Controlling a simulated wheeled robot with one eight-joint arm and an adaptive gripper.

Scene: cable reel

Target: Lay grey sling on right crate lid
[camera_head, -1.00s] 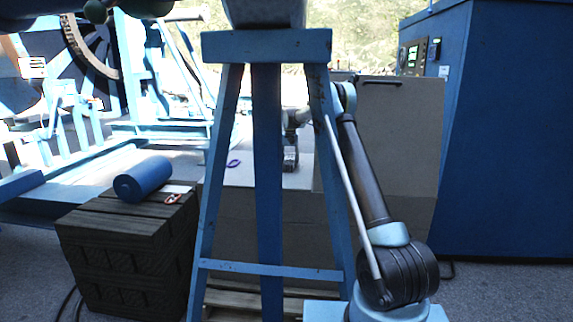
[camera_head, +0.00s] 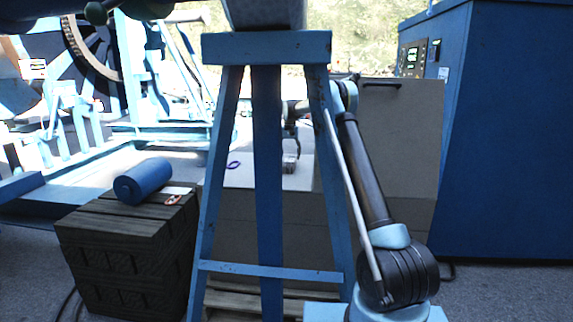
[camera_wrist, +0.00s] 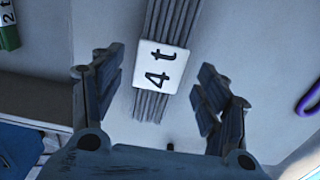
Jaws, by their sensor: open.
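The grey sling (camera_wrist: 170,40) is a flat ribbed bundle with a white "4 t" label (camera_wrist: 162,66). It lies on a pale flat top (camera_wrist: 250,55) in the wrist view. In the head view the sling (camera_head: 289,163) is small on the pale top (camera_head: 255,175) of a grey box, seen between the legs of a blue stand. My gripper (camera_wrist: 160,88) is open and empty, its fingers on either side of the label end with clear gaps. In the head view my gripper (camera_head: 290,135) hangs above the sling, apart from it. I cannot tell for sure which crate this top belongs to.
A purple ring-like item (camera_wrist: 308,97) and a green "2 t" sling (camera_wrist: 8,30) lie nearby. The blue stand (camera_head: 268,170) partly hides the box. A taller grey panel (camera_head: 405,140) rises right. A dark crate (camera_head: 125,250) holds a blue roll (camera_head: 143,180).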

